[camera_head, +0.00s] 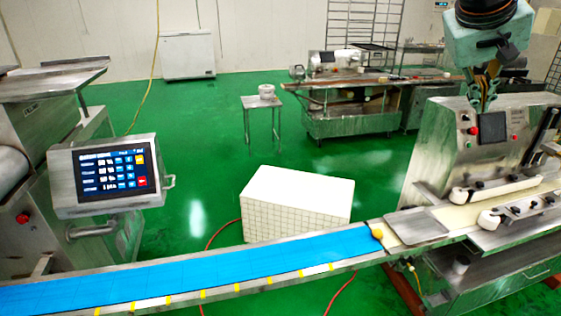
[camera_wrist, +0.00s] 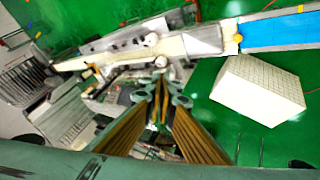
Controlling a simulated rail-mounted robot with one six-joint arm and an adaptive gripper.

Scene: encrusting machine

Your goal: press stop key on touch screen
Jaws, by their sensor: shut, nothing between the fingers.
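The touch screen (camera_head: 112,172) is on a metal box at the left in the head view. It is lit, with rows of blue and white keys, a yellow key at upper right and a red key (camera_head: 142,181) at lower right. The key labels are too small to read. My gripper (camera_head: 481,103) is at the upper right of the head view, over the machine on the right and far from the touch screen. In the wrist view my gripper (camera_wrist: 162,92) is shut and empty, above that machine. The touch screen is not in the wrist view.
A blue conveyor belt (camera_head: 190,275) runs across the front, below the touch screen. A white tiled block (camera_head: 297,204) stands behind it. The encrusting machine (camera_head: 490,150) stands at the right. A small table (camera_head: 262,103) and workbenches are at the back. Green floor lies open between.

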